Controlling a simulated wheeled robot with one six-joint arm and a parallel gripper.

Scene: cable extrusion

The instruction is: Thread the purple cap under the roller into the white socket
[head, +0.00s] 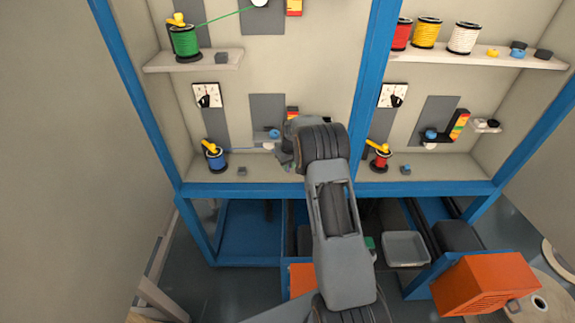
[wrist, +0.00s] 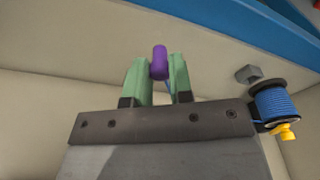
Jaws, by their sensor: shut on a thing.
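My gripper (wrist: 158,76) is shut on the purple cap (wrist: 160,58), which sticks out between the two green fingertips in the wrist view. A short bit of blue shows just behind the cap between the fingers. In the head view my gripper (head: 284,157) is at the lower middle bay, and the cap is hidden there. A blue line runs from the blue spool (head: 215,158) toward my gripper. A small white piece (head: 267,147) sits beside the gripper, below a blue knob (head: 273,134). I cannot tell whether it is the roller or the socket.
The blue spool also shows at the right of the wrist view (wrist: 275,104), near a small grey block (wrist: 247,74). A red spool (head: 380,158) stands in the bay to the right, past a blue post (head: 372,75). The shelf's blue front beam (head: 240,190) runs below.

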